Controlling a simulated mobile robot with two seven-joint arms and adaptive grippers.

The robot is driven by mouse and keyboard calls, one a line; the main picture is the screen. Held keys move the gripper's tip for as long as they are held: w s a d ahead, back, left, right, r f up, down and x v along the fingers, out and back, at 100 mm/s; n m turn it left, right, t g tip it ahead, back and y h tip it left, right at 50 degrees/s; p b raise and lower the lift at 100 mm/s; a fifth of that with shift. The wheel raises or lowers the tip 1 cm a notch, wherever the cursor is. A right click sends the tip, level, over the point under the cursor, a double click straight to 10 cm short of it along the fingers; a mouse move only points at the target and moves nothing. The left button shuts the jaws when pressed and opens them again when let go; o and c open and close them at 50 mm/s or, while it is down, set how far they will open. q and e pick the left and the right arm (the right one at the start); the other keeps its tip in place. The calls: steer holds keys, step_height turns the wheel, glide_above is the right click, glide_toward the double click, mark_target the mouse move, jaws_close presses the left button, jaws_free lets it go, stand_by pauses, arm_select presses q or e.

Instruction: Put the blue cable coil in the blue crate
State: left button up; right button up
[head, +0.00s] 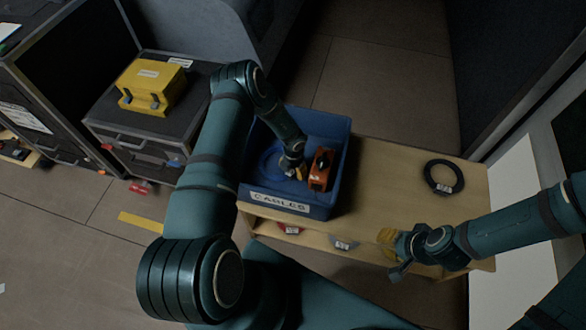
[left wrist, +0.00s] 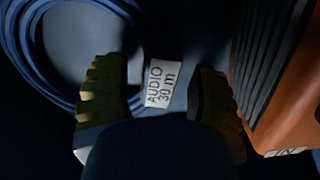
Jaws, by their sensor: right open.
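The blue cable coil (head: 268,160) lies inside the blue crate (head: 334,196), on its left side; my left arm hides part of it. The crate's front carries a CABLES label. My left gripper (head: 297,172) reaches down into the crate beside the coil. In the left wrist view the coil (left wrist: 32,62) shows with its white AUDIO 30 m tag (left wrist: 163,84). My left gripper's fingers (left wrist: 158,108) are apart, with the tag seen in the gap. My right gripper (head: 388,243) is open and empty by the bench's front edge.
An orange box (head: 320,170) stands in the crate, close right of my left gripper. A black coil (head: 443,177) lies on the wooden bench (head: 395,180); the bench top between is clear. Coils sit on the shelf below. A yellow case (head: 152,86) stands at left.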

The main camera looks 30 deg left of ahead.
arm_select(q)
step_height(320, 180, up, 11)
steer(key=p, duration=0.3)
steer(key=s+d+r+m+t, duration=0.1)
steer(key=s+d+r+m, duration=0.2)
steer(key=m, duration=0.5)
steer(key=s+d+r+m+h, duration=0.1)
steer(key=s+d+r+m, duration=0.2)
steer(key=m, duration=0.6)
steer(key=s+d+r+m+t+h, duration=0.1)
steer(key=s+d+r+m, duration=0.2)
steer(key=s+d+m, duration=0.3)
steer(key=shift+s+d+r+m+t, duration=0.1)
steer(key=shift+s+d+m+t, duration=0.05)
steer(key=shift+d+m, duration=0.6)
steer(key=shift+s+d+r+m+t, duration=0.15)
steer(key=shift+d+m, duration=0.4)
steer(key=shift+m, duration=0.4)
steer(key=s+d+r+m+g+h, duration=0.1)
steer(key=s+d+r+m+h, duration=0.1)
steer(key=s+d+m, duration=0.2)
steer(key=shift+s+r+m, duration=0.2)
steer(key=shift+s+m, duration=0.75)
steer(key=shift+m, duration=0.15)
